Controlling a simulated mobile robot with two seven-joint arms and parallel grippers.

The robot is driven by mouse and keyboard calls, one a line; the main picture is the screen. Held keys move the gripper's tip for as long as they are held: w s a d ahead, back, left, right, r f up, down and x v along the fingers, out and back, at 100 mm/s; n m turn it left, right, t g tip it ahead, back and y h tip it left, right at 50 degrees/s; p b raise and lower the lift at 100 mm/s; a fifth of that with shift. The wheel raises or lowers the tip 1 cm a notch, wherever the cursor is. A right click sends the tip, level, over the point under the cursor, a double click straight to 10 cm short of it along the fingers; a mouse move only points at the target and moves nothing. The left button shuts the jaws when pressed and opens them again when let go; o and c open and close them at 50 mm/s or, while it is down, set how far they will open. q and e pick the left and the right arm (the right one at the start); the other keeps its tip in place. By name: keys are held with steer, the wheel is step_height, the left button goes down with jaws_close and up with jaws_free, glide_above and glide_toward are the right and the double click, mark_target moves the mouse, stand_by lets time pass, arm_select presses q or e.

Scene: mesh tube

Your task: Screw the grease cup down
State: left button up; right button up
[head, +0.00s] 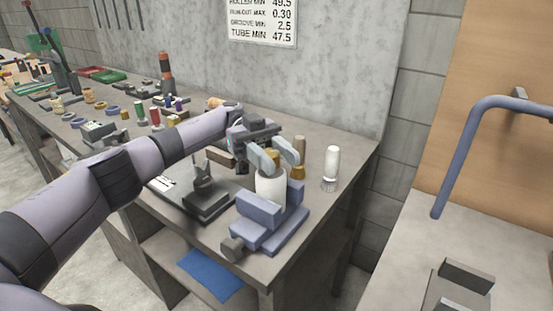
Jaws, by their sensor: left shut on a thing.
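The grease cup (272,156) looks like a small brass-coloured piece above a white cylinder (270,186). The cylinder stands upright in a blue vise (262,221) near the bench's front right corner. My left gripper (273,163) reaches in from the left, with its two pale fingers on either side of the cup, shut on it. The fingers hide part of the cup. Whether the cup is seated on the cylinder cannot be told. My right gripper is out of view.
A dark stand (207,195) is left of the vise. A brush with a white handle (332,164) and a brass-based tool (299,160) stand to the right. Spools and rings crowd the bench's left part. A blue-grey rail (462,137) rises at far right.

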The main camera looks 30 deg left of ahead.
arm_select(q)
steer(key=o, duration=1)
steer(key=shift+c, duration=0.2)
step_height(320, 180, up, 20)
steer(key=shift+p, duration=0.4)
